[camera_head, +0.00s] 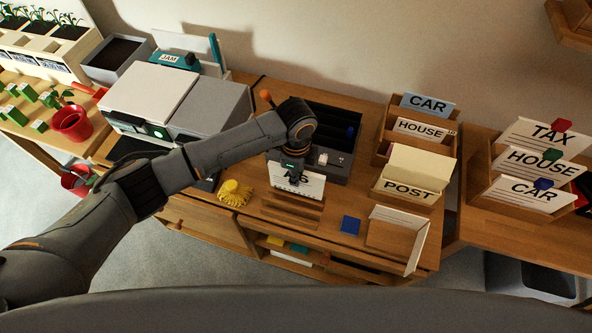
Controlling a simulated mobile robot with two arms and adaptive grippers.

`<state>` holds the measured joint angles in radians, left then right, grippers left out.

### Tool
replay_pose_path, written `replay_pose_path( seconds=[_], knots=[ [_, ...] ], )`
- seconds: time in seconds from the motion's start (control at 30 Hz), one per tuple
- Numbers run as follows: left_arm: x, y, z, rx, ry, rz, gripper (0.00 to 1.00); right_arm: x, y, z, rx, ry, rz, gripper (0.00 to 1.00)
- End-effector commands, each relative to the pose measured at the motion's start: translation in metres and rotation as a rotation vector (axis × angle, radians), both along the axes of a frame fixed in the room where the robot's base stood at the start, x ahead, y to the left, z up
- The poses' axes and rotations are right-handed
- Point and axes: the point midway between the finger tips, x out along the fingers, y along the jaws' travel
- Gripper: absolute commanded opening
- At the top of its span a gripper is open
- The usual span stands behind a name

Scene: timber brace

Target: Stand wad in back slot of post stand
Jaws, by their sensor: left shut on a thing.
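My left gripper (296,180) is shut on the top edge of a white wad (313,187) with dark lettering, partly hidden by the fingers. The wad is roughly upright at the back of a low wooden slotted stand (290,211), which I take as the post stand. Its lower edge is hidden behind the stand's wooden bars, so I cannot tell whether it rests in the back slot or is just above it. My right gripper is not in view.
A dark grey organiser (337,165) stands close behind the wad. A yellow tasselled item (234,193) lies left of the stand and a blue block (350,225) right. A wooden sorter (384,155) with labelled cards and an open folded card (414,238) are further right.

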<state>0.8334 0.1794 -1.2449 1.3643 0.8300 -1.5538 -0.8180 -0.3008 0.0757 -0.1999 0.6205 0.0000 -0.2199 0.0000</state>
Motion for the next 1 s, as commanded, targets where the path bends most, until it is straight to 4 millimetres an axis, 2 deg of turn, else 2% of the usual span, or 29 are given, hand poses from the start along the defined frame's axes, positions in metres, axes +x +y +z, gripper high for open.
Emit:
replay_pose_path(
  seconds=[0.53,1.0],
  knots=[
    [0.0002,-0.0001,-0.0040,0.000,-0.001,0.000,0.00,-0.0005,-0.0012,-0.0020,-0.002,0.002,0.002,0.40],
    [-0.0001,0.0000,-0.0036,0.000,-0.001,0.000,0.00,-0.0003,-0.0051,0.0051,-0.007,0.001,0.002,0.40]
  ],
)
